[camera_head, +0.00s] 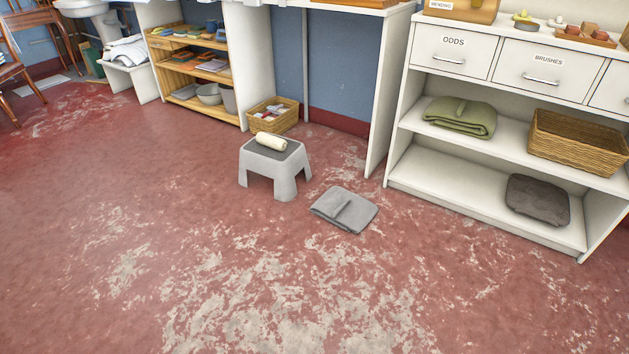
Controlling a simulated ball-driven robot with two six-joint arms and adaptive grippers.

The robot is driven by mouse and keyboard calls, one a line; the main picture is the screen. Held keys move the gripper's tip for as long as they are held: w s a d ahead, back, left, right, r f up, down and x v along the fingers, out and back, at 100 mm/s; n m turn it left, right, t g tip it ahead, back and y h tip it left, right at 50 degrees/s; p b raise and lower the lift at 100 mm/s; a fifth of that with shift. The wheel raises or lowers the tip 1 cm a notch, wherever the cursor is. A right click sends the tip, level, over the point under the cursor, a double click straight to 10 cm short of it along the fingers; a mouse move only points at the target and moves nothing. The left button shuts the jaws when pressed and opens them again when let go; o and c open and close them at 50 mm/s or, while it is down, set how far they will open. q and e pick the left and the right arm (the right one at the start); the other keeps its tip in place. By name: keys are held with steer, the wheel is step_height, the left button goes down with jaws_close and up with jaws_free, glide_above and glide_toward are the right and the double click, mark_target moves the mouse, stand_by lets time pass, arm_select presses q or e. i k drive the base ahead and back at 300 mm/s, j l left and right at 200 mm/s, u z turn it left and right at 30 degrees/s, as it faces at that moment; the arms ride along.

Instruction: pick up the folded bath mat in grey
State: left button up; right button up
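A flat grey folded cloth (343,209), which looks like the folded bath mat, lies on the red floor just right of the step stool, with a fold across its top. A darker grey-brown folded item (537,200) sits on the bottom shelf of the white unit at the right. Neither of my grippers is in the camera_head view.
A grey step stool (274,166) with a cream roll (271,141) on top stands close by. The white shelf unit (487,205) holds a green folded towel (460,116) and a wicker basket (577,142). The worn floor in front is clear.

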mark_target(342, 207)
steer(key=i+j, duration=0.1)
steer(key=i, duration=1.1)
